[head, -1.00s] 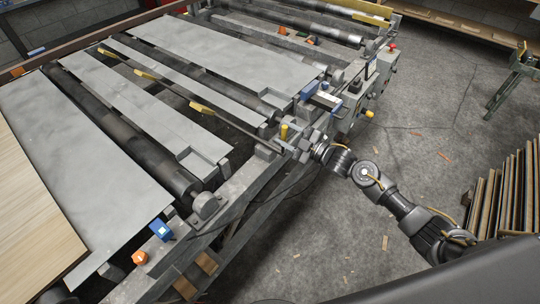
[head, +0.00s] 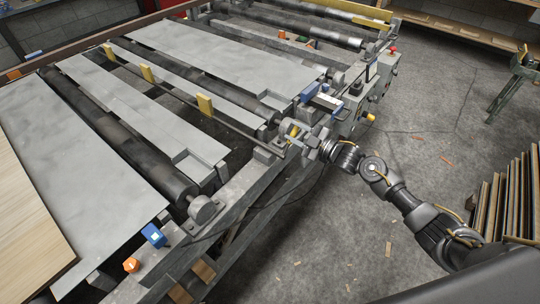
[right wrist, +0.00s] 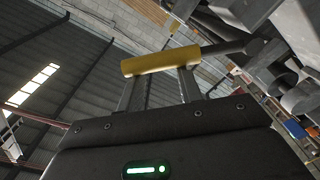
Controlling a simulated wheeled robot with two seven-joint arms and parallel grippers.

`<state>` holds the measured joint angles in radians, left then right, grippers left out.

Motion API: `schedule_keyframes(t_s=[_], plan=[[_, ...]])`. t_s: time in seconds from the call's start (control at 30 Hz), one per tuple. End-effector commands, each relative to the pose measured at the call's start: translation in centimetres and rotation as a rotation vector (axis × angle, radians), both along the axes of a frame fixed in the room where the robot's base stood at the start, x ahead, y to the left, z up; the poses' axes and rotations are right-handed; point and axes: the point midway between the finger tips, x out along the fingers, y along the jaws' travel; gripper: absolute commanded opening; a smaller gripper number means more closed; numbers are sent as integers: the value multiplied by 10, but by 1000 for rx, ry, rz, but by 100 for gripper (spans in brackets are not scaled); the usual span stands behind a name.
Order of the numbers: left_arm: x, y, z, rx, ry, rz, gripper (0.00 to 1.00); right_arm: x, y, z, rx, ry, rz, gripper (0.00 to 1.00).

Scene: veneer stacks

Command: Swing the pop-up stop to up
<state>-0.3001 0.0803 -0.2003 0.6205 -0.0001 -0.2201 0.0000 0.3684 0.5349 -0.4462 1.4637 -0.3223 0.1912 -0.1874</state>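The pop-up stop shows in the head view as a long bar with several yellow paddles (head: 205,104) between the grey table plates. The paddles stand upright, above the gap. A lever with a yellow handle (right wrist: 161,61) is at the near end of the bar. My right gripper (head: 297,137) is at this lever. In the right wrist view its two fingers (right wrist: 160,88) are apart, and the yellow handle lies across their tips. Whether they press on it is unclear. The head view shows the handle only partly, behind the gripper. My left gripper is not in view.
A blue block (head: 322,102) and a control box with a red button (head: 392,50) are beyond the gripper on the table's edge. Dark rollers (head: 120,140) run between the plates. Veneer stacks (head: 510,200) stand at right. The floor between is mostly clear.

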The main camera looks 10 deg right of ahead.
Motion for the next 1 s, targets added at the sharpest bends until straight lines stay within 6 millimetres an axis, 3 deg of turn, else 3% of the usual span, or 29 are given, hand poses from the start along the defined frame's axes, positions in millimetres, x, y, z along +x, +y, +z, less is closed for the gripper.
schedule_keyframes(t_s=[0.03, 0.6, 1.0], plan=[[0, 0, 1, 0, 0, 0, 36, -3, -4, -8, -9, 17, -5, 40], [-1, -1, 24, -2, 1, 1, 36, -48, -38, -3, -4, 9, -1, 40], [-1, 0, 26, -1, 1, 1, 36, -55, -44, -3, -1, 5, 0, 40]])
